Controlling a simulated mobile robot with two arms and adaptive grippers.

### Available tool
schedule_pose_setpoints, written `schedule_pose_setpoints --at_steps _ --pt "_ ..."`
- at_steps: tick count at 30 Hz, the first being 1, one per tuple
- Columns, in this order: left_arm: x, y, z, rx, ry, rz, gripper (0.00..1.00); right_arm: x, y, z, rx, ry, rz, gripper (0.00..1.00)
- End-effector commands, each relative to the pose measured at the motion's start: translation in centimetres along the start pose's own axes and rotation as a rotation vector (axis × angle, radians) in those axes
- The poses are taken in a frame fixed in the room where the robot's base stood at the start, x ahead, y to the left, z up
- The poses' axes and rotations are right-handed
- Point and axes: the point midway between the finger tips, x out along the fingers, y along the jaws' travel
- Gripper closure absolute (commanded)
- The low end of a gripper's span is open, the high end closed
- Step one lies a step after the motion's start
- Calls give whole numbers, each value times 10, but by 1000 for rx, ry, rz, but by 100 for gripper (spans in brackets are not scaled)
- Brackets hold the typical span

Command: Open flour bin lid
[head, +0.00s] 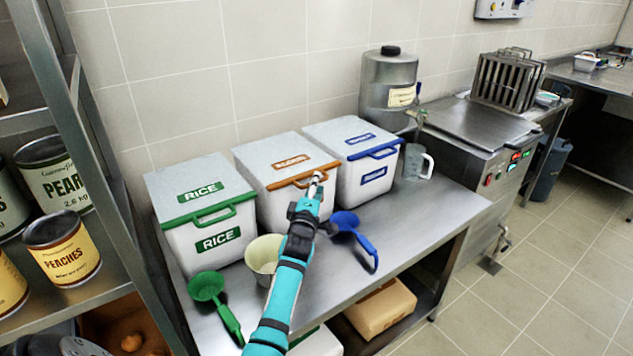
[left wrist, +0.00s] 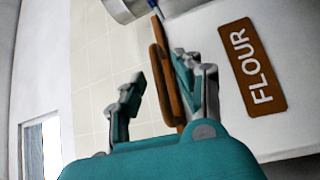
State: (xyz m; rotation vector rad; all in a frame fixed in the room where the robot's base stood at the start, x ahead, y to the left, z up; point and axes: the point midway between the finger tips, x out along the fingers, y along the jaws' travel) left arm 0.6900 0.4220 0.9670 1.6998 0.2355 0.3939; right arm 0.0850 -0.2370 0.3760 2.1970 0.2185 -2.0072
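The flour bin (head: 285,205) is the middle of three white bins on the steel table, with an orange lid edge and handle (head: 303,178). Its lid (head: 275,150) is shut. The left wrist view shows the brown FLOUR label (left wrist: 251,67) and the orange handle (left wrist: 162,75) close up. My left gripper (head: 316,186) is at the handle's right part in the head view. In the left wrist view its fingers (left wrist: 158,98) are apart, with the handle between them, nearer the right finger. I cannot tell whether that finger touches it. My right gripper is not in view.
The green-edged RICE bin (head: 207,243) stands left and a blue-edged bin (head: 360,180) right. A cream container (head: 262,256), green scoop (head: 207,287) and blue scoop (head: 347,222) lie in front. A clear jug (head: 413,160) stands right. The table's front right is clear.

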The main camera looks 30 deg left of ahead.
Motion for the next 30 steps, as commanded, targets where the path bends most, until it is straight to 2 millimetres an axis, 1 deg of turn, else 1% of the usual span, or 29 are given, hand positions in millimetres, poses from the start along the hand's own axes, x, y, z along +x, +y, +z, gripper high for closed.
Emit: schedule_pose_setpoints --at_steps 1,5,14,21,22,30 --pt "6 0 0 -1 0 0 66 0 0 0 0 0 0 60" --pt "14 0 0 0 0 -1 66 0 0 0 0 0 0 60" --pt "15 0 0 0 0 -1 66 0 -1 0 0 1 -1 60" --pt "15 0 0 0 -1 -1 97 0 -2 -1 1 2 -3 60" --pt "15 0 0 0 -1 -1 100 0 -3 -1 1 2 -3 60" --pt "15 0 0 -1 -1 0 100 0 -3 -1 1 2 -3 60"
